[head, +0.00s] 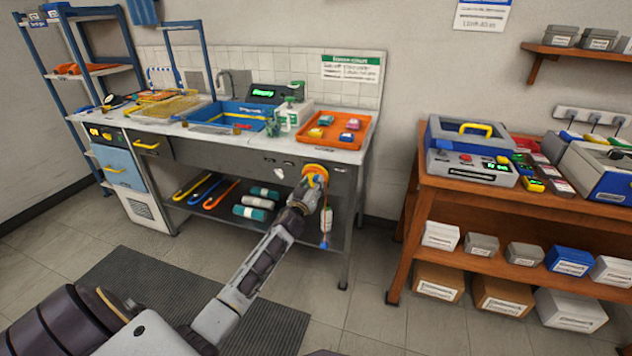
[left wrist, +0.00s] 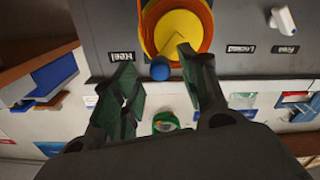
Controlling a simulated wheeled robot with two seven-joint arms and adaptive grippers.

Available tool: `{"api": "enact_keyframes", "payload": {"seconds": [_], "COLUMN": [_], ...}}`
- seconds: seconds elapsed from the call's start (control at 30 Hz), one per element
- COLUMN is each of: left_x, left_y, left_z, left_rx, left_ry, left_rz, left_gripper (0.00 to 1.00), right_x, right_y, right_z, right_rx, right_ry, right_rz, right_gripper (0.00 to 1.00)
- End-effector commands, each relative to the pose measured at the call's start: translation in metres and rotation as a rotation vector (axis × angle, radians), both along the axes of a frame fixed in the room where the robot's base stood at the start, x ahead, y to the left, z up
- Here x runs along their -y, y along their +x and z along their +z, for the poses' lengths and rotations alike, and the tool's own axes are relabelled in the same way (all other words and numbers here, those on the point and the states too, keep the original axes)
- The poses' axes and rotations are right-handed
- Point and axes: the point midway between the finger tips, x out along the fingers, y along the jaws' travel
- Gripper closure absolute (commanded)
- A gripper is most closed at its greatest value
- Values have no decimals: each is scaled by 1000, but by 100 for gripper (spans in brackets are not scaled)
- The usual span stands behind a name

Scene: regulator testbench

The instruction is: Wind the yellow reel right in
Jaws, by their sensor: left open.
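The yellow reel (head: 318,170) with an orange rim is mounted on the dark front panel of the bench, at its right end. In the left wrist view the reel (left wrist: 180,32) is at the top centre, with a small blue ball knob (left wrist: 160,69) at its rim. My left gripper (head: 314,188) is at the reel, its fingers partly hidden in the head view. In the wrist view my left gripper (left wrist: 156,62) is open, with the blue knob between its two fingers; contact is unclear. A cord with a pale tag (head: 325,220) hangs below the reel. My right gripper is out of view.
A white lever (left wrist: 285,20) sits on the panel near the "Locked" and "Free" labels. Above, the bench top holds an orange tray (head: 362,140) and a blue sink (head: 232,110). A wooden table (head: 440,184) stands to the right, with clear floor between.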

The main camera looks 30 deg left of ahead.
Motion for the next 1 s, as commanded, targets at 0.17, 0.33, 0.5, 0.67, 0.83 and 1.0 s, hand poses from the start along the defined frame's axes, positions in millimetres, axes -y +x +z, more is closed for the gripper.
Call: {"api": "enact_keyframes", "payload": {"seconds": [0.17,0.33,0.5,0.67,0.83,1.0], "left_x": [-4,-6,-8,-9,-9,-9], "left_y": [14,25,33,35,36,35], "left_z": [1,0,0,0,1,1], "left_rx": [2,2,1,1,1,1], "left_ry": [1,1,0,0,0,0], "left_rz": [1,1,0,0,0,0], "left_gripper": [56,56,56,56,56,64], "right_x": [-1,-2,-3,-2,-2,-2], "right_y": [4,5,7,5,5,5], "right_z": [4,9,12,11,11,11], "right_rx": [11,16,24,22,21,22], "right_ry": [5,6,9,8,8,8], "right_rz": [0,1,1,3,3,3], "right_gripper": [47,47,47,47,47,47]}}
